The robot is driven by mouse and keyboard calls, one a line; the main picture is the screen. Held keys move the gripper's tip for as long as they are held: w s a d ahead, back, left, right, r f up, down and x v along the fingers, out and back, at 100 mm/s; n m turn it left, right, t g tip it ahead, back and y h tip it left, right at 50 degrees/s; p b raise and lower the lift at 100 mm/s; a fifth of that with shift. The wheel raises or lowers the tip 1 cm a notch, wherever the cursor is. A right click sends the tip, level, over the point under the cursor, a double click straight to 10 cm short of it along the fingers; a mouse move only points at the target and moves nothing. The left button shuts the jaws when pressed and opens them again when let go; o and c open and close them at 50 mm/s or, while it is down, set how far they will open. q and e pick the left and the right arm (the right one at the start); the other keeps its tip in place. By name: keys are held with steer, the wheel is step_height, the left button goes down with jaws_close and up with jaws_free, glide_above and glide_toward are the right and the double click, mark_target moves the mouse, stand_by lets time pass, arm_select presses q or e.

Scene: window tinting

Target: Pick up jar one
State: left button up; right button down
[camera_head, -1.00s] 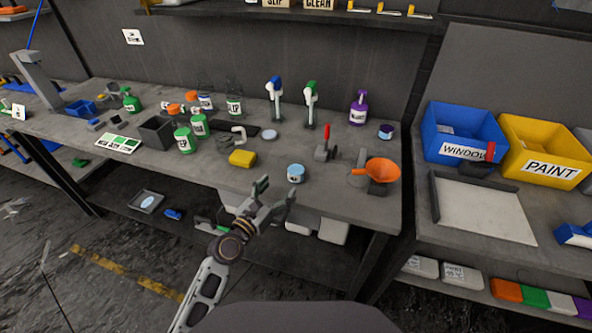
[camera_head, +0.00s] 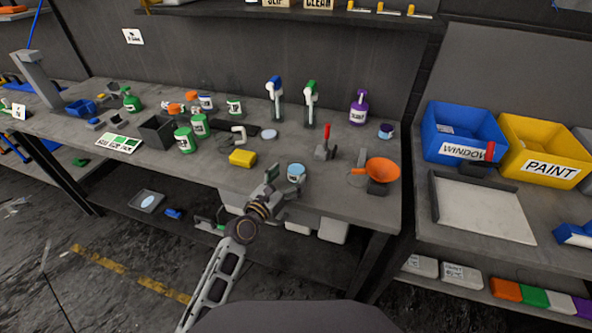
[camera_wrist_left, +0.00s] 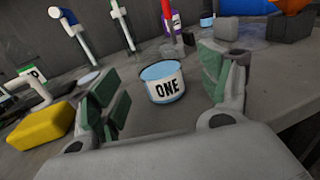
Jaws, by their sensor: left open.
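Jar one (camera_head: 296,173) is a small jar with a light blue top and a white label, standing upright near the front edge of the workbench. In the left wrist view the jar (camera_wrist_left: 162,82) shows its label "ONE" between my two green-padded fingers. My left gripper (camera_head: 283,182) is open and empty, just in front and to the left of the jar. In the left wrist view the gripper (camera_wrist_left: 160,95) has clear gaps on both sides of the jar. My right gripper is not in view.
A yellow block (camera_head: 242,158) lies left of the jar. An orange funnel (camera_head: 382,170) and a red-handled clamp (camera_head: 325,147) stand to its right. The workbench (camera_head: 340,204) is bare around the jar's front right.

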mark_target(291, 171)
arm_select(q)
steer(key=shift+r+x, duration=0.2)
steer(key=shift+x, duration=2.4)
steer(key=shift+a, duration=0.1)
steer(key=c, duration=1.2)
steer(key=shift+o, duration=0.2)
steer(key=shift+r+p, duration=0.15)
steer(key=shift+p, duration=0.15)
